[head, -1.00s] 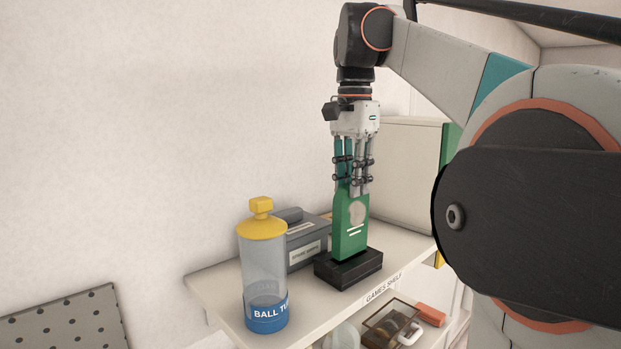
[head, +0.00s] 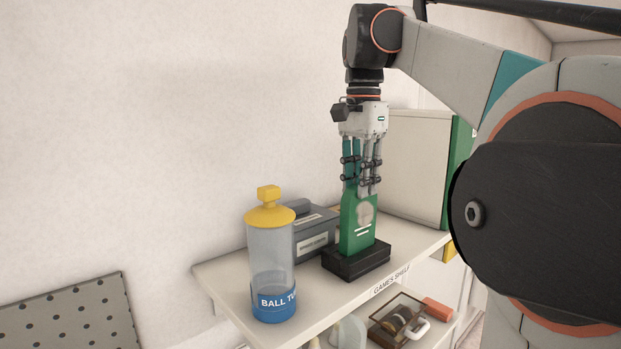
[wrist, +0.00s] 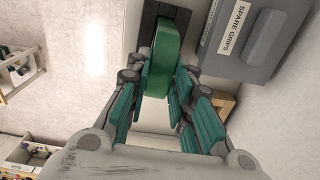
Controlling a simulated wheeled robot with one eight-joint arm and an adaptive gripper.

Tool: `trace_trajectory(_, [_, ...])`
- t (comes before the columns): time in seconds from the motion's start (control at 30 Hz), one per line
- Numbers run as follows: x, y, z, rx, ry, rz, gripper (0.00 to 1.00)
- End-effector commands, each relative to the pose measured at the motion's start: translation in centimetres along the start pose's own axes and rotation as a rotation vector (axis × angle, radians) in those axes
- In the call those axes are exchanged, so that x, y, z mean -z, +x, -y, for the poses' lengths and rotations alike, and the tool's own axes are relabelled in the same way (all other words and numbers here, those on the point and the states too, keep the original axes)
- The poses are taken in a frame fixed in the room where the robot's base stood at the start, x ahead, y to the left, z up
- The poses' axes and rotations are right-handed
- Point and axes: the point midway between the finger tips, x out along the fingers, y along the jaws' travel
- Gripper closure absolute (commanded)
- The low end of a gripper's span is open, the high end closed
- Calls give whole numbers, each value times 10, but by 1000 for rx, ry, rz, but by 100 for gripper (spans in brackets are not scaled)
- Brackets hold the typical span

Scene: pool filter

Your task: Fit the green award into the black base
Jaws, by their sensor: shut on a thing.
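The green award (head: 357,225), a flat upright plate with a pale disc and white lines, stands with its lower end at the black base (head: 356,264) on the shelf. Its bottom edge is hidden inside or behind the base's rim, and I cannot tell how deep it sits. My gripper (head: 361,190) points straight down and is shut on the award's upper part. In the wrist view, the award (wrist: 163,60) shows between the fingers, with the dark base (wrist: 150,22) beyond it.
A clear ball tube (head: 271,255) with a yellow lid stands left of the base. A grey spare grips box (head: 314,243) is close behind it. A pale cabinet (head: 410,165) stands behind right. The shelf's front edge (head: 385,285) is near the base.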

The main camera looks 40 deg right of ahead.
Motion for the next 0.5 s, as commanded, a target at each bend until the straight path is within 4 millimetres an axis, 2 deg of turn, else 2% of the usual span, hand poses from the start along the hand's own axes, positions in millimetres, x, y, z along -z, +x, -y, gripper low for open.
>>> trace_trajectory(0.5, [0, 11, 0, 0, 0, 0, 100])
